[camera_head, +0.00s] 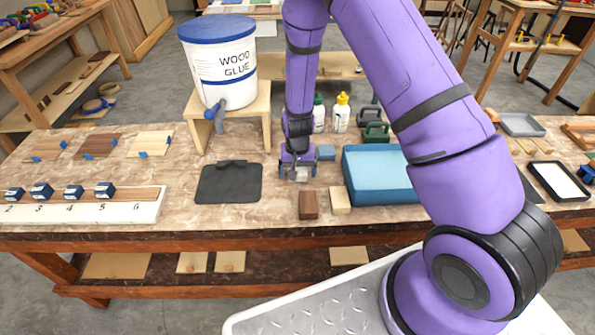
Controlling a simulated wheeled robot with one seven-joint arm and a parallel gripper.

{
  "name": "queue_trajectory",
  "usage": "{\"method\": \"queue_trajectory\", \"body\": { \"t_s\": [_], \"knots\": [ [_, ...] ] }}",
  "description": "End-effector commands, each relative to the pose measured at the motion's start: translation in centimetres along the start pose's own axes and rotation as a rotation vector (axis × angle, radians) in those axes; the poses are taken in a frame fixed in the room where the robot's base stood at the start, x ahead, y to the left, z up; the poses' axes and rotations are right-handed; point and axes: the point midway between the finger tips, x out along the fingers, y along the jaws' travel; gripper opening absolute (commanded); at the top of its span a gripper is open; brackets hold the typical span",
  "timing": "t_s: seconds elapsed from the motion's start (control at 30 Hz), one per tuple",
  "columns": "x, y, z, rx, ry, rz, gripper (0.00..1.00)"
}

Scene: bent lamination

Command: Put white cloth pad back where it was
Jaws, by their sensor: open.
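A white wood glue bucket (220,70) stands on a wooden stand behind left. Bottles (341,113) stand behind. A numbered rack (80,205) is at left.

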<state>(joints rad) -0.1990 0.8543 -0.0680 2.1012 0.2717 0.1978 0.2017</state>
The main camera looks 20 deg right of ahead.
Motion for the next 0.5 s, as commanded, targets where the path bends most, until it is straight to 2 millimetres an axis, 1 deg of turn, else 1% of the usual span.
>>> {"method": "queue_trajectory", "body": {
  "t_s": [0.17,0.5],
  "knots": [
    [-2.4,0.0,-0.1,0.0,0.004,-0.001,0.91],
    [-8.7,-0.1,-0.1,0.0,0.005,-0.002,0.91]
  ]
}}
